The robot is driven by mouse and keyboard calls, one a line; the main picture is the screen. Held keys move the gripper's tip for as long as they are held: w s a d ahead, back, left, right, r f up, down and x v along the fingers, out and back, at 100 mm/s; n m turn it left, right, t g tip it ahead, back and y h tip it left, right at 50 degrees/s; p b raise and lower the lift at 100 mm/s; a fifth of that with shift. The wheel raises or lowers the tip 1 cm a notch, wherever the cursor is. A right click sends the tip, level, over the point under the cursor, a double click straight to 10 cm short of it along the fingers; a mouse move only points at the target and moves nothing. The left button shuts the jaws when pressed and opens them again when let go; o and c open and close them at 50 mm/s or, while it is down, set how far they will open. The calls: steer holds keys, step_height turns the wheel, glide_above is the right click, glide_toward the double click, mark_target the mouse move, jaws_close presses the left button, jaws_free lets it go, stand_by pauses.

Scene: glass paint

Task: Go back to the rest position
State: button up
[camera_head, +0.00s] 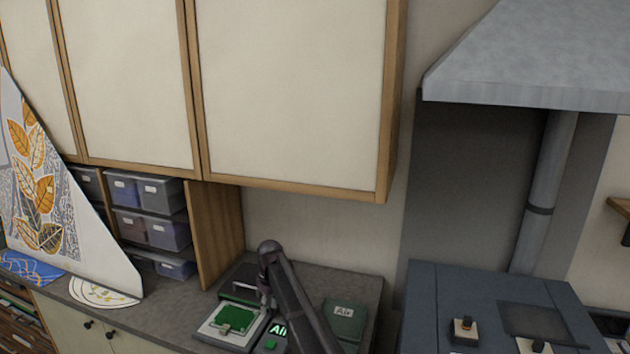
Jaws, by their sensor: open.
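My arm (297,302) rises from the bottom edge and bends at a dark joint above the grey counter. My gripper (264,302) hangs down from it beside a pale tray with a green panel (235,318). The gripper is small and partly covered by the arm, and I see nothing held in it. Whether it touches anything below is too small to tell.
A dark green box (344,318) and a small green piece (271,344) are close to the arm on the counter (180,318). Wall cabinets (290,90) hang above. A dark blue-grey unit (430,300) stands right, under a metal hood (540,60). A leaf-patterned panel (75,220) leans left.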

steer(key=s+d+f+m+b, duration=0.3)
steer(key=s+d+f+b, duration=0.1)
steer(key=s+d, duration=0.4)
steer(key=s+d+f+m+t+b, duration=0.1)
steer(key=s+d+f+m+b, duration=0.3)
steer(key=s+d, duration=0.5)
steer(key=s+d+f+m+b, duration=0.4)
steer(key=s+d, duration=0.5)
steer(key=d, duration=0.5)
step_height(320, 180, down, 2)
steer(key=shift+s+d+f+t+h+b, duration=0.2)
steer(key=shift+s+d+t+h+b, duration=0.15)
steer(key=shift+b, duration=0.3)
